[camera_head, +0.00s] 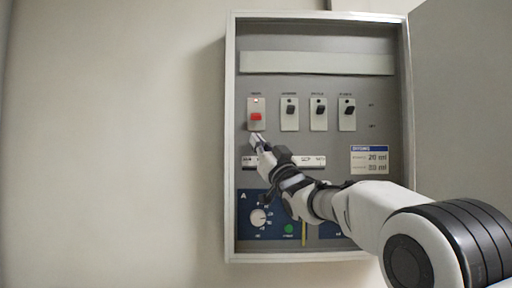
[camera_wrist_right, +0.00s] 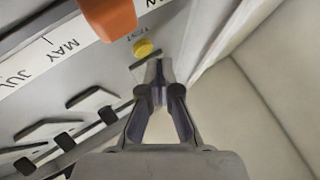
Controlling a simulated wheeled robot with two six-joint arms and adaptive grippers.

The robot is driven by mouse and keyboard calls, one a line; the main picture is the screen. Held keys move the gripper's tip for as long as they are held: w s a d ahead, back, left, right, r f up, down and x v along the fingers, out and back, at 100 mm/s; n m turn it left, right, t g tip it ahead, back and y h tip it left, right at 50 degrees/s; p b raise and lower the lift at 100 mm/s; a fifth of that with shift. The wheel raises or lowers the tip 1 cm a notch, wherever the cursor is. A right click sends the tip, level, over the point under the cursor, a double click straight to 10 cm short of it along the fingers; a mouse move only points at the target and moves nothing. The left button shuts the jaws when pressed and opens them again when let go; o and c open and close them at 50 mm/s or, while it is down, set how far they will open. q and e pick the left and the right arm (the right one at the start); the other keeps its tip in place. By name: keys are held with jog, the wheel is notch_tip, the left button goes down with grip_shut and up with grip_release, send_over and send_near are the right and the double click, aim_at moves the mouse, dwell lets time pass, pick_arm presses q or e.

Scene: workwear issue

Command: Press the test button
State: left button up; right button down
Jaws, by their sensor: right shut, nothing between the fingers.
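The test button is a small round yellow button (camera_wrist_right: 143,48) with the word TEST beside it. It shows in the right wrist view just beyond my fingertips. In the head view I cannot make it out; my right gripper may cover it. My right gripper (camera_head: 257,140) is shut and empty, its tips close to the panel just below the red switch (camera_head: 256,117). In the right wrist view its fingertips (camera_wrist_right: 158,65) are together just short of the button; a gap seems to remain, but contact is hard to judge. My left gripper is not in view.
The grey wall panel (camera_head: 370,215) has a raised pale frame. A dial (camera_head: 258,218) and green button (camera_head: 289,229) sit lower.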

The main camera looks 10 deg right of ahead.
jog(key=shift+s, duration=0.1)
jog(key=s+b, duration=0.2)
jog(key=s+a+b, duration=0.1)
jog(key=s+b, duration=0.1)
jog(key=s, duration=0.1)
jog(key=shift+b, duration=0.35)
jog(key=shift+w, duration=0.1)
dwell(0.7)
